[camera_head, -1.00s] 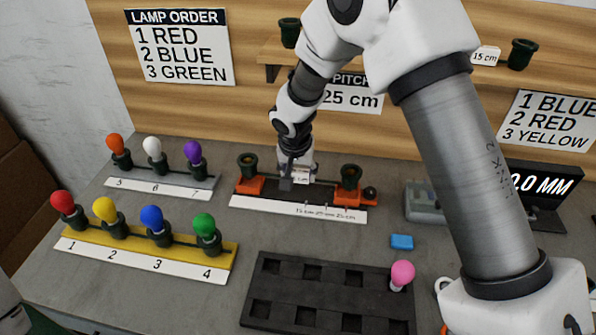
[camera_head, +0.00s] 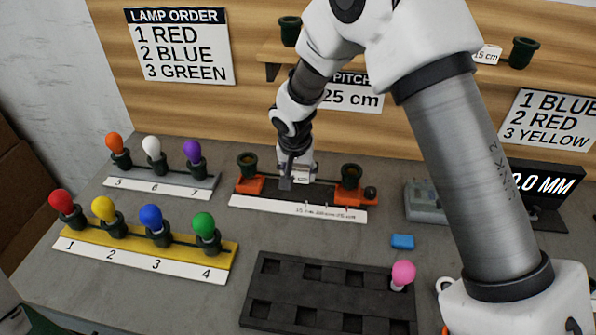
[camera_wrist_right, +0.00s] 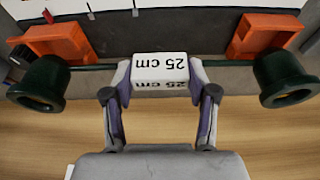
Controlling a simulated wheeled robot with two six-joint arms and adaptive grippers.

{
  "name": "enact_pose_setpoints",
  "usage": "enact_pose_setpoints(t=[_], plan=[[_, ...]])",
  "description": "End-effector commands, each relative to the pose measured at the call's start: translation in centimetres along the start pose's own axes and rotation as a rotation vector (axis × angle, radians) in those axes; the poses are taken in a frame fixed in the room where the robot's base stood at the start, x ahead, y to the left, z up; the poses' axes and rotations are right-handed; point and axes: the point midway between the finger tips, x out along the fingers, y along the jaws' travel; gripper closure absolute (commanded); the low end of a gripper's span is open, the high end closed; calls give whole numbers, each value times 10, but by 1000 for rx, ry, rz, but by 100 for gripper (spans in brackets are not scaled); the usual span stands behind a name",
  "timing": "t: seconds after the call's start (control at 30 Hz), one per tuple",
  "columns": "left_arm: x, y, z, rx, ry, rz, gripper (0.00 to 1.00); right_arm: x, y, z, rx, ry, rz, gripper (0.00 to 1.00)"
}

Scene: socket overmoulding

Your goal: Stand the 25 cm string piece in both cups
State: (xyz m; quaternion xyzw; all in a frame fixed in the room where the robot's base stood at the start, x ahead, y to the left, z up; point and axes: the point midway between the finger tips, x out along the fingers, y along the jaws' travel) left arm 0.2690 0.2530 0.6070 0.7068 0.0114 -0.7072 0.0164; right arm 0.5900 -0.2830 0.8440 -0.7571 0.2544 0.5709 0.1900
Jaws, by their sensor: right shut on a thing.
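The 25 cm string piece is a dark cord with a dark green socket at each end and a white "25 cm" tag (camera_wrist_right: 160,72). My right gripper (camera_wrist_right: 160,85) is shut on the tag. In the head view the gripper (camera_head: 297,175) is at the middle of the fixture. My left gripper is not in view.
A white scale strip (camera_head: 298,208) runs along the fixture's front. A black tray (camera_head: 330,290) with a pink bulb (camera_head: 403,273) lies in front. Bulb racks stand at left (camera_head: 145,250), (camera_head: 160,180). A blue block (camera_head: 402,242) and a display reading "0.0 MM" (camera_head: 543,185) are at right.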

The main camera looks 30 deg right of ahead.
Motion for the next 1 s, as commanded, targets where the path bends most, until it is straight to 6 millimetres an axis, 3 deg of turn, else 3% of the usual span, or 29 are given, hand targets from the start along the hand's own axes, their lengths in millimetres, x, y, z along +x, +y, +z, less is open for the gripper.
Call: enact_pose_setpoints(t=[1.0], plan=[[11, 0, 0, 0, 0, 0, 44, 9, 0, 2, 0, 0, 0, 81]])
